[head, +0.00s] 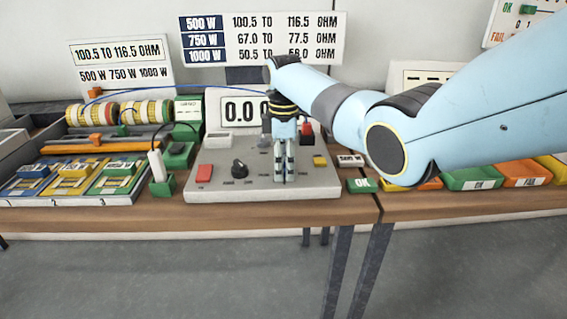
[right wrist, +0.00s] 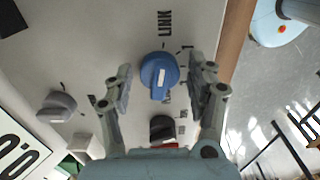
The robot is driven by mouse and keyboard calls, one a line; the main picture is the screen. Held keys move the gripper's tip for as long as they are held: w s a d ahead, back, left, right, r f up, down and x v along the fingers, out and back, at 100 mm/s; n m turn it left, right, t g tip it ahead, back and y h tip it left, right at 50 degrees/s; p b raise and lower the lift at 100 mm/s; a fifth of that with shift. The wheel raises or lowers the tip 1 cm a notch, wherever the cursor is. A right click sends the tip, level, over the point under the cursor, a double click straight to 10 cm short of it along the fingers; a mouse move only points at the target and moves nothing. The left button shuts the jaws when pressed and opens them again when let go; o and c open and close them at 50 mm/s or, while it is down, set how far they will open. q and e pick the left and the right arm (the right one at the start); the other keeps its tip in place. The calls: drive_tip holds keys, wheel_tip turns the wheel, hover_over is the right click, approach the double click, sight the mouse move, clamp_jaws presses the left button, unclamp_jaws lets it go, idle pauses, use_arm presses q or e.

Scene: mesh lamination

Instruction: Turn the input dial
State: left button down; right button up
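In the right wrist view a round blue dial (right wrist: 160,77) with a raised grip bar sits on the panel by the word LINK. A black knob (right wrist: 162,128) lies below it and a grey knob (right wrist: 57,106) to the left. I cannot read which one is the input dial. My right gripper (right wrist: 163,88) is open, with its fingers on either side of the blue dial and a gap at each side. In the head view my right gripper (head: 284,178) points down over the grey control box (head: 320,187) and hides the blue dial. The black knob (head: 239,168) is left of it. My left gripper is out of view.
A red button (head: 204,173) and a yellow block (head: 320,161) are on the box. A display (head: 236,106) stands behind it, partly hidden. Trays with numbered cards (head: 77,178) are at left, green and orange bins (head: 472,179) at right. The table edge runs in front.

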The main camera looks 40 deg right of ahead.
drive_tip(key=c, duration=0.9)
drive_tip(key=shift+c, duration=0.2)
